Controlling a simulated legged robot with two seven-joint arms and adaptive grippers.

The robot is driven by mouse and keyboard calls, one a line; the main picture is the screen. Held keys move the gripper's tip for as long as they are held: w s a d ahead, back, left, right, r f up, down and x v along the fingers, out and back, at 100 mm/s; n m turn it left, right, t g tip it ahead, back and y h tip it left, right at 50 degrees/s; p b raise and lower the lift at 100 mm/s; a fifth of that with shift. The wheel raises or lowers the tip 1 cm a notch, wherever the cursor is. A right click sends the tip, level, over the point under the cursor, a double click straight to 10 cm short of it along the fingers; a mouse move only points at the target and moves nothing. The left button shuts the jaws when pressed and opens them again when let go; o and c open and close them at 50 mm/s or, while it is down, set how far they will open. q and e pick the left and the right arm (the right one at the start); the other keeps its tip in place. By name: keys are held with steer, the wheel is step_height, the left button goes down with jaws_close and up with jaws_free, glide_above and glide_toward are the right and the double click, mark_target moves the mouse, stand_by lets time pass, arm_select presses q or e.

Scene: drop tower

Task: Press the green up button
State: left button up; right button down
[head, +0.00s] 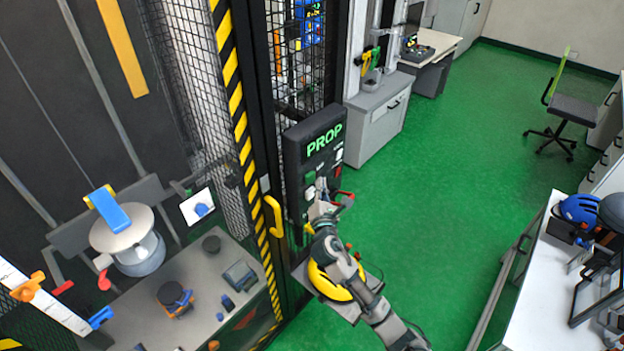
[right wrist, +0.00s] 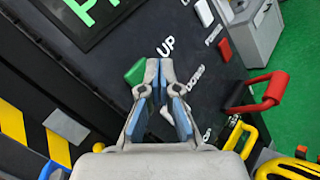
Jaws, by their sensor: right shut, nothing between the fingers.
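The green up button (head: 310,177) is on the dark control panel (head: 296,150), below its lit green PROP display (head: 325,140). In the right wrist view the green button (right wrist: 135,73) shows just left of my fingertips, beside the white word UP (right wrist: 166,45). My right gripper (head: 320,192) is at the front of the panel, shut and empty. In the right wrist view its fingertips (right wrist: 160,66) are close together, and the left one partly covers the button's right side. I cannot tell whether they touch the button or panel. My left gripper is not in view.
A red handle (right wrist: 262,92) sticks out right of the gripper. A yellow handle (head: 273,215) is on the cage at the left, beside a striped post (head: 234,95). A yellow dome (head: 330,282) lies below my right arm.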

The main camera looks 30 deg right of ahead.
stand_by(0.6)
steer(key=shift+w+a+r, duration=0.1)
steer(key=shift+w+a, duration=0.15)
steer(key=shift+w, duration=0.1)
steer(key=shift+w+a+p, duration=0.15)
steer(key=shift+w+p, duration=0.15)
steer(key=shift+w, duration=0.2)
stand_by(0.6)
stand_by(0.4)
steer(key=shift+s+d+p, duration=0.35)
steer(key=shift+s+p, duration=0.15)
steer(key=shift+s, duration=0.5)
